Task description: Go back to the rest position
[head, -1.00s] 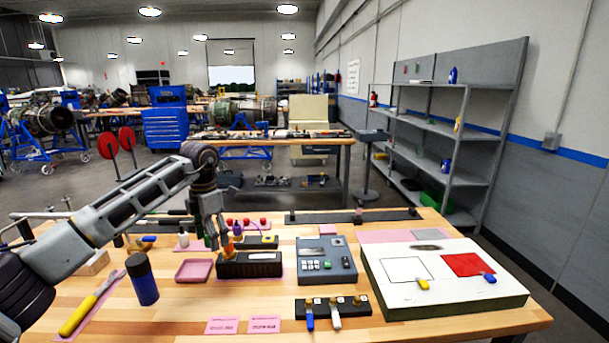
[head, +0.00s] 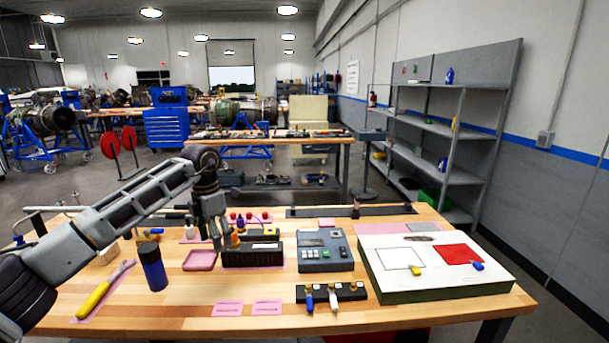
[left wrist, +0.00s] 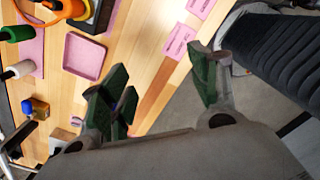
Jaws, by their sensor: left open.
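My left gripper (head: 220,240) hangs from the arm that comes in from the left in the head view, over the workbench (head: 190,318). It appears beside the black box (head: 252,255) and the pink tray (head: 200,260). In the left wrist view the two green-padded fingers (left wrist: 160,72) are spread apart with nothing between them. The pink tray also shows there (left wrist: 85,57), to the left of the fingers. My right gripper is in neither view.
Grey shelving (head: 440,130) stands at right. Bare wood shows along the bench's front.

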